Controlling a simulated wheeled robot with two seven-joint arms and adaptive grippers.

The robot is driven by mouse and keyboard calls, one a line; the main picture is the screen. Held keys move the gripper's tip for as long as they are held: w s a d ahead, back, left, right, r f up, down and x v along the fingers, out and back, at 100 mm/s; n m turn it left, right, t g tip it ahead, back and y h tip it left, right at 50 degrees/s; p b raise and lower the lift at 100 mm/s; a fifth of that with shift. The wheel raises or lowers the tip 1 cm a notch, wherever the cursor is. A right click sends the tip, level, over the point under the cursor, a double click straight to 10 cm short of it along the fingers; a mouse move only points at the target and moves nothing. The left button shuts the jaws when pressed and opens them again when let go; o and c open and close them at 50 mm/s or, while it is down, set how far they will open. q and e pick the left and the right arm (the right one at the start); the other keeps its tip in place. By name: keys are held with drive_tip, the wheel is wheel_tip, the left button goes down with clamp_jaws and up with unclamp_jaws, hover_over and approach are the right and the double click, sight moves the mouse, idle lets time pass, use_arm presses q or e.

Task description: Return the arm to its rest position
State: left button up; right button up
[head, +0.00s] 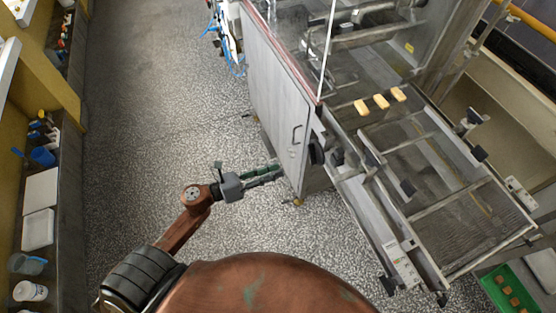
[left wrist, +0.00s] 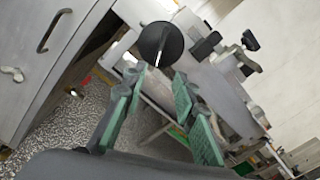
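My left arm (head: 178,232) reaches forward from the lower left in the head view. Its gripper (head: 268,173) has green-padded fingers and points right, near the lower corner of the steel machine cabinet. In the left wrist view the gripper (left wrist: 158,78) shows its two fingers spread apart with nothing held between them. A round black knob (left wrist: 160,44) on the machine shows just beyond the fingertips; I cannot tell the exact gap. My right gripper is not in view.
The steel cabinet (head: 275,95) and the mesh conveyor (head: 440,190) stand at right, with three yellow bars (head: 380,102) on the belt. A green tray (head: 515,290) holds brown pieces at lower right. A cluttered shelf runs along the left. Speckled floor (head: 160,110) between is clear.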

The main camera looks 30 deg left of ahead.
use_arm(q)
drive_tip(key=shift+f, duration=0.1)
